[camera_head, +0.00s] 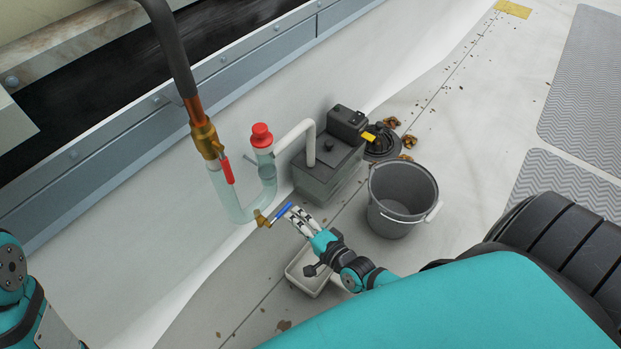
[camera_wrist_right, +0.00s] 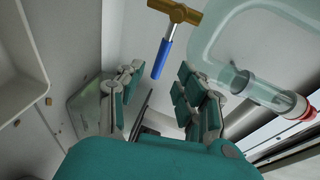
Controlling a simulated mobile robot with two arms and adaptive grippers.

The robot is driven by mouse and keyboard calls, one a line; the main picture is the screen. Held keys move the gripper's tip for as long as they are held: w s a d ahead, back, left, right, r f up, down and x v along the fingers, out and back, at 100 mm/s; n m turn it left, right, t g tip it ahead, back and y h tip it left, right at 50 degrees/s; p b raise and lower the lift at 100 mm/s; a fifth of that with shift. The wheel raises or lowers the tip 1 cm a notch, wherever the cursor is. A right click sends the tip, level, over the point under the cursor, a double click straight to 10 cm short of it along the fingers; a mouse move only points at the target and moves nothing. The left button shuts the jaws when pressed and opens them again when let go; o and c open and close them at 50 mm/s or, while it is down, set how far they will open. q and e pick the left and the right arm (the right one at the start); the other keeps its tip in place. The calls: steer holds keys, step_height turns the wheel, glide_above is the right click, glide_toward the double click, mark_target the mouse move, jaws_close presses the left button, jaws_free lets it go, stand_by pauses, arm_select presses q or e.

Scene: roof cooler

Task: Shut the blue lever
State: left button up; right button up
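The blue lever (camera_head: 281,214) sits on a brass valve (camera_head: 262,219) at the bottom of the clear U-shaped pipe (camera_head: 231,204). It points up and to the right, at an angle to the pipe. My right gripper (camera_head: 294,214) is beside the lever's free end in the head view. In the right wrist view, the blue lever (camera_wrist_right: 161,59) hangs from the brass valve (camera_wrist_right: 175,11), with its tip between the spread fingers of my right gripper (camera_wrist_right: 158,78). The fingers are apart and show no grip on it. My left gripper is out of view.
A red lever (camera_head: 227,169) and a red cap (camera_head: 262,135) are on the pipework above. A grey pump box (camera_head: 318,178) and a grey bucket (camera_head: 402,190) stand to the right. A pale tray (camera_head: 308,279) lies below my right gripper.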

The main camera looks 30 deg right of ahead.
steer(key=v, duration=0.6)
stand_by(0.3)
